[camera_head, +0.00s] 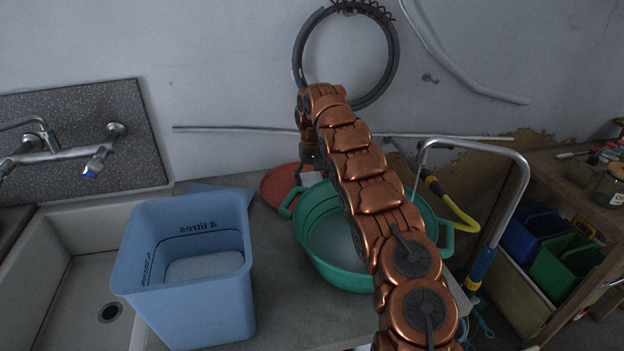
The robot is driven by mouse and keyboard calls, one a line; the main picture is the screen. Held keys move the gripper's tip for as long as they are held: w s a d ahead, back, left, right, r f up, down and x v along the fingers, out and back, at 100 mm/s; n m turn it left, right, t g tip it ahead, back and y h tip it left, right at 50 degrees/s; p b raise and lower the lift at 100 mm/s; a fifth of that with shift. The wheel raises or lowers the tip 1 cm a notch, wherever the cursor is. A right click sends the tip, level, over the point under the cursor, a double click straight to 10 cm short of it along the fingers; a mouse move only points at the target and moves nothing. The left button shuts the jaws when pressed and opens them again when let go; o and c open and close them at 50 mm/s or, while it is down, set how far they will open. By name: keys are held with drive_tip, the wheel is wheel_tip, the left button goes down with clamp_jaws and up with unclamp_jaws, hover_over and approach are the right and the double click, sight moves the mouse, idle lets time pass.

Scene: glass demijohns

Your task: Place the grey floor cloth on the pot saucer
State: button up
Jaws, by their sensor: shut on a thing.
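The pot saucer (272,187) is a round terracotta-red dish at the back of the grey counter, behind the green basin and partly hidden by it and by my arm. My gripper (310,165) points down over the right part of the saucer, partly hidden behind my arm's own links. It is shut on a small pale grey piece, the grey floor cloth (312,179), of which only a part shows. The cloth is at or just above the saucer; I cannot tell whether they touch.
A green two-handled basin (325,262) stands in front of the saucer, under my arm. A blue bucket (195,300) stands at left beside the sink (75,275). A metal hoop handle (515,205) rises at right. Bare counter (275,300) lies between bucket and basin.

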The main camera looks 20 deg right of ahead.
sight(312, 179)
drive_tip(key=shift+f, duration=0.15)
drive_tip(key=o, duration=1)
drive_tip(key=shift+c, duration=0.2)
drive_tip(key=shift+r+b, duration=0.3)
drive_tip(key=shift+r, duration=1.1)
drive_tip(key=shift+r+p, duration=0.7)
drive_tip(key=shift+r, duration=1.25)
wheel_tip(312, 179, up, 6)
drive_tip(key=p, duration=0.5)
drive_tip(key=shift+f, duration=0.15)
